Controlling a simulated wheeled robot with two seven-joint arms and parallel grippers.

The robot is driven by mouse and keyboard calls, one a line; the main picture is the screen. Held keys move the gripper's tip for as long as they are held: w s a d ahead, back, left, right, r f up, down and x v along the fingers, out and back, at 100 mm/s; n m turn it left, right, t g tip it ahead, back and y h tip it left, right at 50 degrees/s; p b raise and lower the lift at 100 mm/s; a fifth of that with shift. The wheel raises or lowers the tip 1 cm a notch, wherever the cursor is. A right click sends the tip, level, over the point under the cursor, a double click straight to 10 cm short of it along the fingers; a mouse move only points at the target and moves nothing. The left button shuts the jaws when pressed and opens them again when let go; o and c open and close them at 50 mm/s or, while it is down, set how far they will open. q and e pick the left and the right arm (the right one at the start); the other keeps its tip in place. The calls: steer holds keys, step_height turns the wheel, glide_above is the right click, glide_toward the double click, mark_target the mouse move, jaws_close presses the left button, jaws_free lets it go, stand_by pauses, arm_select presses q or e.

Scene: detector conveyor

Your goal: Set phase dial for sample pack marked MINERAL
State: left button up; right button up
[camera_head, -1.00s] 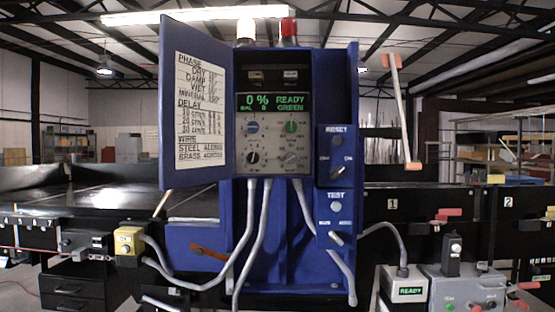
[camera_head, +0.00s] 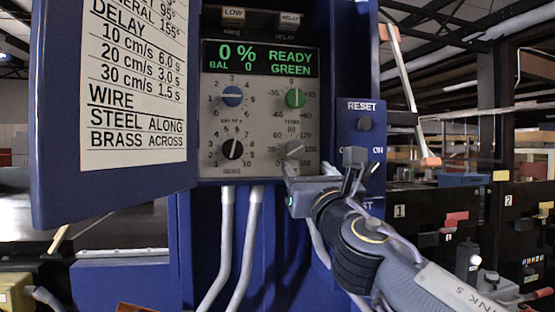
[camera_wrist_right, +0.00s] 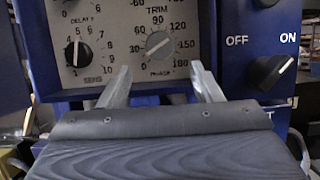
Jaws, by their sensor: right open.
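The phase dial (camera_head: 294,149) is a grey knob at the lower right of the control panel (camera_head: 267,165). In the right wrist view the phase dial (camera_wrist_right: 159,45) sits on a scale from 0 to 180, its pale line slanting from lower left to upper right. My right gripper (camera_wrist_right: 160,80) is open, its two fingers apart just below the dial and not around it. In the head view my right gripper (camera_head: 308,172) is close to the panel's lower right. The door card (camera_head: 136,82) lists MINERAL 155°. No sample pack shows. My left gripper is not in view.
The display (camera_head: 262,59) reads 0 %, READY GREEN. The open door (camera_head: 60,120) stands left. A black OFF/ON switch (camera_wrist_right: 272,72) is at right.

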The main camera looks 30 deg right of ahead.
mark_target(296, 152)
steer(key=p+x, duration=0.2)
steer(key=x, duration=0.5)
steer(key=shift+w+r, duration=0.2)
steer(key=shift+w, duration=0.05)
steer(key=shift+c, duration=0.2)
steer(key=c, duration=0.9)
steer(key=shift+c, duration=0.2)
